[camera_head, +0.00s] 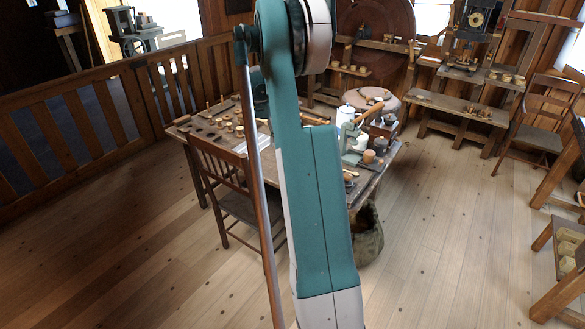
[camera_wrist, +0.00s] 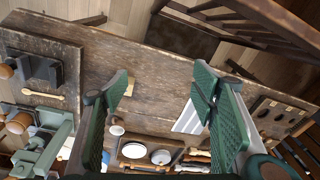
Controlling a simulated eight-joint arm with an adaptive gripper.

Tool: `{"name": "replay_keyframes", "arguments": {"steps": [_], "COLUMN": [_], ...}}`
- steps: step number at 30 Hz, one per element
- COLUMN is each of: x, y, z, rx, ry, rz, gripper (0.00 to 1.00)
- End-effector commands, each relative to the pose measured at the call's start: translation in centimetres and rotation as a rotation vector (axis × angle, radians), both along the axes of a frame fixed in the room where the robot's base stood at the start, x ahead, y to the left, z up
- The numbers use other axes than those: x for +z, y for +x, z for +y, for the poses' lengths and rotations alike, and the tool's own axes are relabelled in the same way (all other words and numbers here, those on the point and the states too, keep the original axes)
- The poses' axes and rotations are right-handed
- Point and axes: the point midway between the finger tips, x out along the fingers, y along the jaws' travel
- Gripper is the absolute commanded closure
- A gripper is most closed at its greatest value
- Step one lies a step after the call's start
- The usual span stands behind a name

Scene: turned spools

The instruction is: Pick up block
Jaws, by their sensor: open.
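A small tan block (camera_wrist: 129,88) lies on the worn wooden table (camera_wrist: 120,55) in the wrist view. It shows just inside my left finger, which partly covers it. My gripper (camera_wrist: 160,92) is open above the table, its two green fingers wide apart and nothing between them in its grasp. The block appears below the fingertips and nearer the left one; how high the gripper is I cannot tell. In the head view my arm hides the gripper and the middle of the table (camera_head: 205,135), and I cannot make out the block there.
A green metal tool (camera_wrist: 45,145) and a dark tray (camera_wrist: 40,72) stand at the left in the wrist view. White paper (camera_wrist: 188,119), a tray with round dishes (camera_wrist: 150,153) and a holed rack (camera_wrist: 275,115) lie nearby. A chair (camera_head: 222,175) stands against the table.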

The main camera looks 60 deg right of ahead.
Motion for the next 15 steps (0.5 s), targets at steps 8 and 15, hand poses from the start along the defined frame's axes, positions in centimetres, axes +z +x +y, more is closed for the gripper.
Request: {"name": "replay_keyframes", "arguments": {"steps": [8, 15], "x": [-5.4, -10.1], "y": [-1.8, -3.9], "z": [-7.0, -12.3], "rx": [-0.108, -0.197], "ry": [0.032, 0.06], "rz": [0.028, 0.051], "gripper": [0.43, 0.43]}}
